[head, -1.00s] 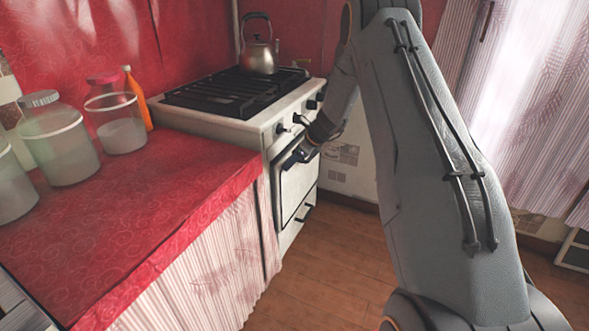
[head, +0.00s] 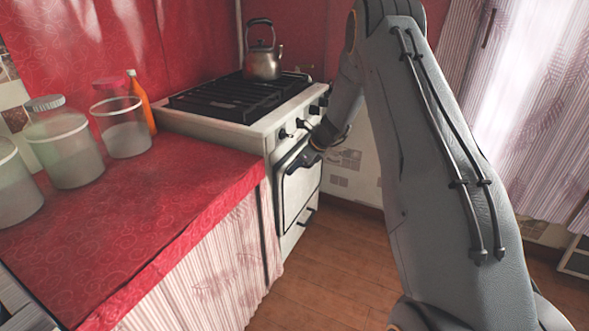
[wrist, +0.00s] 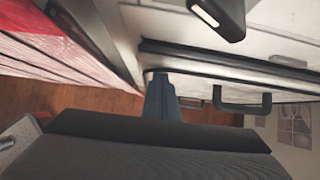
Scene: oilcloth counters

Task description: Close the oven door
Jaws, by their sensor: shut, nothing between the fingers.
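The white stove's oven door (head: 298,190) is on the stove front, below the knobs, in the head view. It looks upright and close to flush with the front, but I cannot tell whether it is fully shut. A dark strip (wrist: 235,62) runs along its top edge in the wrist view, with a dark handle (wrist: 242,105) below it. My gripper (wrist: 160,98) is shut and empty, its blue fingers near the left end of that strip. I cannot tell whether they touch the door.
The stove top (head: 240,97) carries a kettle (head: 263,65). A red-covered counter (head: 130,210) with several jars stands left of the stove, its striped curtain (head: 215,265) beside the oven. A stove knob (wrist: 218,14) is close to the wrist camera. Wooden floor (head: 325,265) is open in front.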

